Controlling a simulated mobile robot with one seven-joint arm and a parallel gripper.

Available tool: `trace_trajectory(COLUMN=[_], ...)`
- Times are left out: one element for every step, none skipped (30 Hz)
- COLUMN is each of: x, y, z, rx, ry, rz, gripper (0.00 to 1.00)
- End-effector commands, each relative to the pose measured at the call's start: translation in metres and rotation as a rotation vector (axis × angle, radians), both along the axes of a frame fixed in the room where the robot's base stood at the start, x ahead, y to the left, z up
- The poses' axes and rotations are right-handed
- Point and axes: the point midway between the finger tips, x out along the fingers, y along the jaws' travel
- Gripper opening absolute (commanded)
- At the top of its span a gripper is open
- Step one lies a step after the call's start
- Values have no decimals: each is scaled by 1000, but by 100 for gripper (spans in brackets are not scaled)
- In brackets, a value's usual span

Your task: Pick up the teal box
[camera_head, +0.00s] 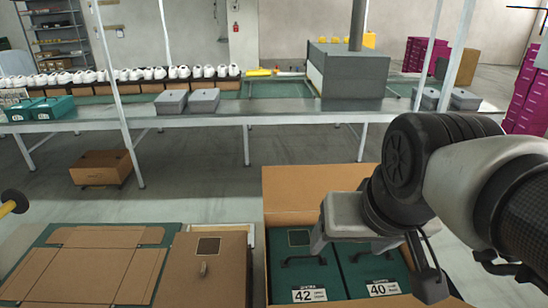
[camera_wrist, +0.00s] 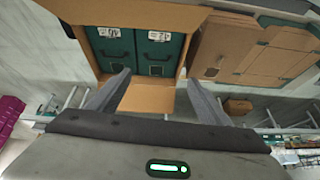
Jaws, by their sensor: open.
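Two teal boxes with dark handles lie side by side in an open brown carton (camera_head: 290,183). The left teal box (camera_head: 285,268) bears the label 42, the right teal box (camera_head: 367,276) the label 40. My gripper (camera_head: 374,262) is above the carton, its fingers spread and empty, partly covering the right box. In the wrist view, the open fingers (camera_wrist: 158,80) point toward the carton, with both boxes (camera_wrist: 112,46) (camera_wrist: 158,52) beyond the fingertips. More teal boxes (camera_head: 54,107) stand on the conveyor at the far left.
A closed brown carton (camera_head: 205,270) and flat cardboard (camera_head: 95,262) lie left of the open carton. Another carton (camera_head: 101,168) is on the floor. Floor between is clear.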

Motion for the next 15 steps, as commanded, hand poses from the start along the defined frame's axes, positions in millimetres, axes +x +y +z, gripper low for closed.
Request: trace_trajectory(x=[10, 18, 30, 41, 52, 69, 81, 94, 111, 124, 137, 153, 166, 178, 193], y=[1, 2, 3, 3, 4, 4, 4, 4, 4, 3, 2, 1, 0, -1, -3], z=[-5, -7, -10, -13, -17, -24, -29, -35, -44, -52, -60, -73, -84, -94, -109], rx=[39, 68, 113, 150, 187, 236, 270, 304, 343, 371, 395, 425, 444, 462, 481], ry=[22, 36, 58, 77, 97, 125, 146, 166, 192, 211, 230, 253, 269, 283, 300], rz=[-44, -80, -141, -193, -251, -334, -398, -463, -550, -618, -686, -776, -844, -913, -999], gripper=[63, 58, 51, 46, 41, 34, 32, 32, 32, 32, 32, 32, 32, 32, 32])
